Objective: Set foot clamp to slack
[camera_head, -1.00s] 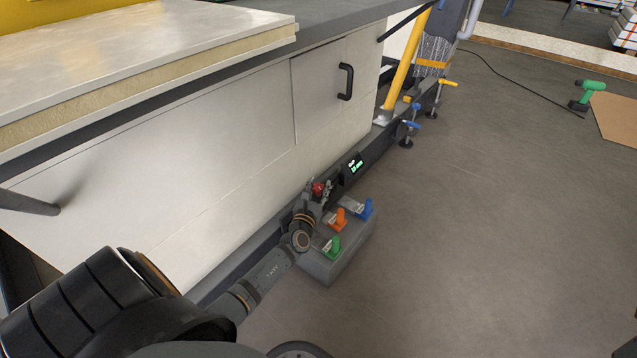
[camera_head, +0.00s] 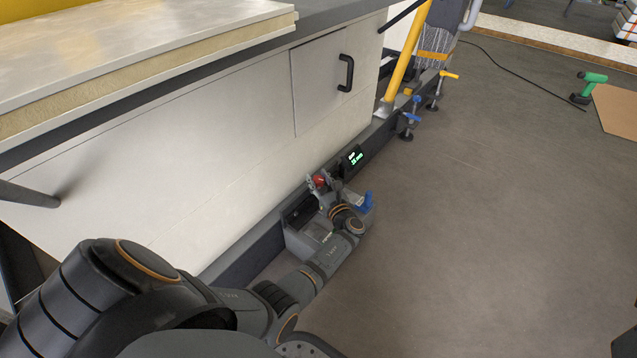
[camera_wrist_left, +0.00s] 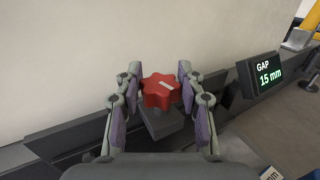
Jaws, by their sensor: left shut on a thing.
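My left gripper (camera_wrist_left: 157,86) is shut on the knob, one finger on each side. It also shows in the head view (camera_head: 323,183). A black display (camera_wrist_left: 260,75) right of the knob reads "GAP 15 mm"; it also shows in the head view (camera_head: 351,159). My right gripper is not in view.
A grey box (camera_head: 301,238) with a blue piece (camera_head: 367,203) stands on the floor, partly hidden by my left arm. Blue-handled (camera_head: 409,119) and yellow-handled (camera_head: 441,81) clamps are farther along the bench base. The floor at right is mostly clear.

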